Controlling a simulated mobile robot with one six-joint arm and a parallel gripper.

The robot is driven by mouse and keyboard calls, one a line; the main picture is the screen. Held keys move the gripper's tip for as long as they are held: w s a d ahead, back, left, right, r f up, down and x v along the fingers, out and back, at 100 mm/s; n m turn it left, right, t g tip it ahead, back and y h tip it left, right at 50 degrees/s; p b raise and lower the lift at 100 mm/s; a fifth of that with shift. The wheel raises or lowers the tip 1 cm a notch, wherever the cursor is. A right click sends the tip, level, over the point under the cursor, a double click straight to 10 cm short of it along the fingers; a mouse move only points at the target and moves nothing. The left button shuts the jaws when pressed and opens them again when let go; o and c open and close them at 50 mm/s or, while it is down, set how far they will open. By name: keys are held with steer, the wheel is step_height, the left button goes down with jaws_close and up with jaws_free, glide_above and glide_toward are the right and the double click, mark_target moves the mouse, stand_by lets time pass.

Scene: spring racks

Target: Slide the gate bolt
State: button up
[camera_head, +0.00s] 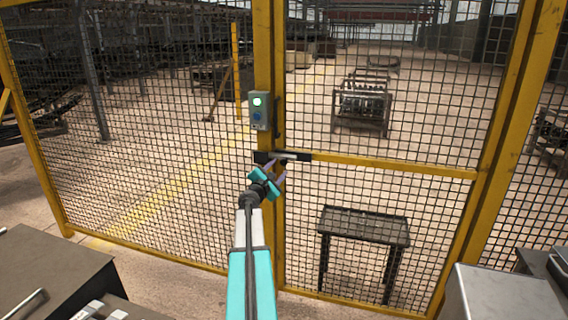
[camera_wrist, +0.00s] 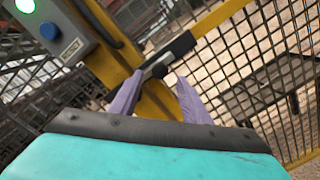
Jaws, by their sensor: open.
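The gate bolt (camera_head: 290,155) is a dark horizontal bar across the yellow gate post, at the left end of the gate's middle rail. In the wrist view the bolt (camera_wrist: 178,52) runs diagonally, with a lighter grey part at its lower left. My gripper (camera_head: 276,168) is just in front of and below the bolt. In the wrist view its two purple fingers (camera_wrist: 157,88) are spread apart, with the yellow post between them and the bolt just beyond their tips. Nothing is held. Whether a fingertip touches the bolt I cannot tell.
A grey control box (camera_head: 260,111) with a lit green lamp and blue button is on the post above the bolt. Yellow-framed mesh fencing (camera_head: 140,150) surrounds it. A dark table (camera_head: 363,226) stands behind the gate. Grey cabinets (camera_head: 500,292) stand at the front right.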

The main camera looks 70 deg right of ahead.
mark_target(283, 162)
steer(key=shift+d+p, duration=0.75)
steer(key=shift+d, duration=3.05)
jaws_close()
